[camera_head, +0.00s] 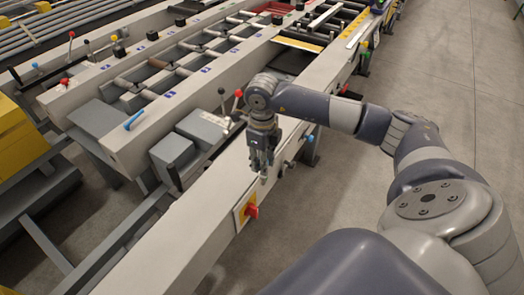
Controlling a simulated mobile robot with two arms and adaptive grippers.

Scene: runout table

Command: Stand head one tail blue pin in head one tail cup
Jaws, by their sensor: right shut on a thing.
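My right gripper (262,167) points down over the pale near beam (205,212) of the runout table. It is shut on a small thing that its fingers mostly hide. A small pale piece shows just under the fingertips, and I cannot tell whether it is part of the held thing or touches the beam. A blue pin-like handle (133,120) lies tilted on the end of the beam farther left, apart from the gripper. I cannot make out the cup. My left gripper is not in view.
A red knob on a yellow plate (249,211) sits on the near beam below the gripper. Levers with red and black knobs (238,94) stand left of my wrist. A blue-tipped knob (310,138) sticks out at the right. Grey floor at the right is clear.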

